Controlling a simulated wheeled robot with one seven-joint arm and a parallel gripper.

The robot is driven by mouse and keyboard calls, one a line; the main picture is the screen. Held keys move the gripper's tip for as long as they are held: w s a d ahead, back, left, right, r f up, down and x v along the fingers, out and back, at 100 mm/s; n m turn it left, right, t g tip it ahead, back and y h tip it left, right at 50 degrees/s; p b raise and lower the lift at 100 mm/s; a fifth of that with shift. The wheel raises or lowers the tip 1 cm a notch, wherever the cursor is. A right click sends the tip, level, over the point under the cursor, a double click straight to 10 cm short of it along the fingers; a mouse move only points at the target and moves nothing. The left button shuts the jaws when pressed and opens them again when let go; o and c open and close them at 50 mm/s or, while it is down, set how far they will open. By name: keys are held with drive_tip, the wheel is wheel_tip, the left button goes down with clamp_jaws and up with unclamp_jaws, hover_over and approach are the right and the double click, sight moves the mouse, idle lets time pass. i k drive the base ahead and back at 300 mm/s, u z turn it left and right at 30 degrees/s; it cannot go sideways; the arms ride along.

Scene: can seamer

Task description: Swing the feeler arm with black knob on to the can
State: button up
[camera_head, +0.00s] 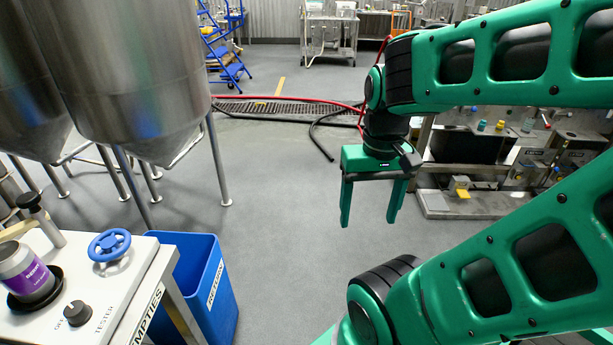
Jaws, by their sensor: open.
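A silver can with a purple label (30,275) stands upright in a black round holder on the white machine top at the lower left. A black knob (29,201) sits on top of a pale upright post behind the can. A tan arm piece (14,229) shows near the post and can; its full shape is cut off by the left picture edge. My gripper (368,220) hangs in the air over the floor, right of the machine, with its two green fingers pointing down, apart and empty. It touches nothing.
The white machine top (110,290) also carries a blue handwheel (110,245) and a black rotary knob (77,313). A blue bin (212,290) stands beside it. Steel tanks (130,70) rise behind. The grey floor (280,220) between bin and gripper is clear.

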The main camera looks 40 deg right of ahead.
sight(40, 217)
drive_tip(key=u, duration=0.05)
drive_tip(key=k, duration=0.5)
drive_tip(key=u, duration=1.6)
drive_tip(key=i, duration=0.9)
drive_tip(key=z, duration=1.2)
